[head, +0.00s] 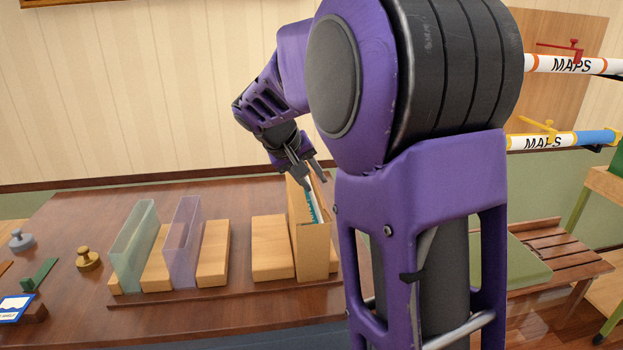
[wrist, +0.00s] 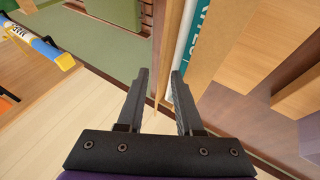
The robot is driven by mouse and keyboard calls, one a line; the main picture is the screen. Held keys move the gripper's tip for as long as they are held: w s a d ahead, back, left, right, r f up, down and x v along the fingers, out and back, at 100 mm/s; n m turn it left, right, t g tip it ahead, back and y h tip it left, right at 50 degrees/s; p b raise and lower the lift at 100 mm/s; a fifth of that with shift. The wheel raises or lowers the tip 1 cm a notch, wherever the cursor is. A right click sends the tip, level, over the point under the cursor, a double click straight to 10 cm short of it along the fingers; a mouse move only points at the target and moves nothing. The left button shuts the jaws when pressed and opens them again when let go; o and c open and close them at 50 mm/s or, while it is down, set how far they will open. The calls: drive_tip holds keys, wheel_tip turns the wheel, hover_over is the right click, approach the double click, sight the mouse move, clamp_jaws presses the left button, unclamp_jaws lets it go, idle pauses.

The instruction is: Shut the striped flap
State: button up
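I cannot make out a striped flap in either view. My gripper (head: 303,165) is at the top of a tall wooden holder (head: 313,250) at the right end of the table row. A white and teal book (head: 314,206) stands inside it. In the wrist view my gripper (wrist: 160,72) is open, its fingers apart. The holder's thin wooden wall (wrist: 168,45) shows beyond and between the fingertips, with the teal book (wrist: 196,40) to its right. I cannot tell whether a finger touches the wall. My arm hides part of the table's right side.
Clear green (head: 135,245) and purple (head: 181,240) holders stand among wooden blocks (head: 271,247) on the table (head: 210,320). Weights (head: 88,259) sit left. Map tubes with orange (head: 575,65) and yellow (head: 545,141) bands are at right, above a slatted wooden bench (head: 560,255).

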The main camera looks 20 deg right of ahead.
clamp_jaws()
idle(1.3)
